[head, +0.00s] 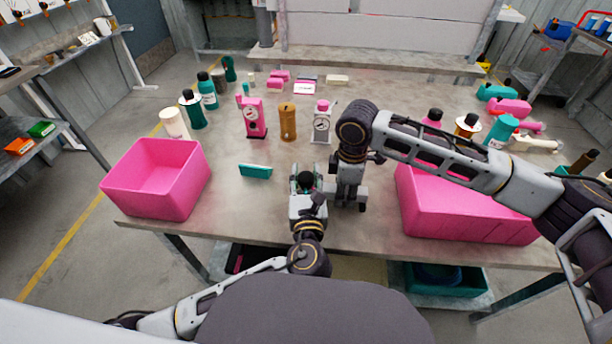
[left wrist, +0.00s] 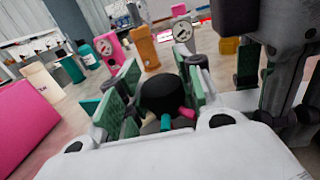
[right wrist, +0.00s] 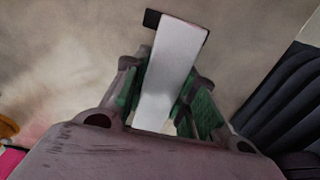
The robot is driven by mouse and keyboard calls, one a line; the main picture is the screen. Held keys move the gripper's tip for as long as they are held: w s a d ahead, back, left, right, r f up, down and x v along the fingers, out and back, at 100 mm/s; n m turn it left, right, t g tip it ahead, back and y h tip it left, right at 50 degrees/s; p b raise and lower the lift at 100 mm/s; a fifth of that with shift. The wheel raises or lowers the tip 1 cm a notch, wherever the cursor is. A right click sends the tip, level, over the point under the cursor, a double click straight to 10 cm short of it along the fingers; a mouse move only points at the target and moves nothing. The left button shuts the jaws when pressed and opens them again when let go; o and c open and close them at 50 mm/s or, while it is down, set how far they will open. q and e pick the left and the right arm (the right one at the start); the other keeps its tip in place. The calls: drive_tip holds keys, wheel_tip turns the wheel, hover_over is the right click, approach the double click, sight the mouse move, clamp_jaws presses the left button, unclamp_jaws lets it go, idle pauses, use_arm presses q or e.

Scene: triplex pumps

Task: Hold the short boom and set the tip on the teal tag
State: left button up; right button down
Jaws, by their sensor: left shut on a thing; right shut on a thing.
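A flat teal piece (head: 255,171), which may be the teal tag, lies on the table left of my grippers. My left gripper (head: 304,187) is shut around a dark, round-topped thing (left wrist: 163,95) with small teal and pink stubs at its near side. My right gripper (head: 349,197), just to the right, is shut on a flat white bar (right wrist: 168,75). A black piece shows at the bar's far end in the right wrist view. I cannot tell which held thing is the short boom. Its tip is not clear.
Pink bins stand at the left (head: 160,178) and right (head: 455,205) of the table. Pink (head: 254,117), orange (head: 288,122) and white (head: 321,124) pumps stand behind my grippers. Several bottles stand at both sides. Bare table lies around the teal piece.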

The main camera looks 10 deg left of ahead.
sight(300, 181)
use_arm(q)
drive_tip(key=o, duration=1.1)
drive_tip(key=shift+c, duration=0.2)
drive_tip(key=shift+m+g+h, duration=0.15)
drive_tip(key=shift+m+h, duration=1.2)
drive_tip(key=shift+h, duration=0.65)
drive_tip(key=shift+m+g+h, duration=0.15)
drive_tip(key=shift+m+h, duration=1.2)
drive_tip(key=shift+h, duration=0.65)
drive_tip(key=shift+m+g+h, duration=1.1)
drive_tip(key=shift+m+h, duration=0.25)
drive_tip(key=shift+h, duration=0.55)
drive_tip(key=shift+m+g+h, duration=1.1)
drive_tip(key=shift+m+h, duration=0.25)
drive_tip(key=shift+h, duration=0.55)
drive_tip(key=shift+v, duration=1.75)
drive_tip(key=shift+s+a, duration=0.2)
drive_tip(key=shift+s, duration=0.05)
drive_tip(key=shift+v, duration=0.9)
drive_tip(key=shift+s+a, duration=0.15)
drive_tip(key=shift+s, duration=0.05)
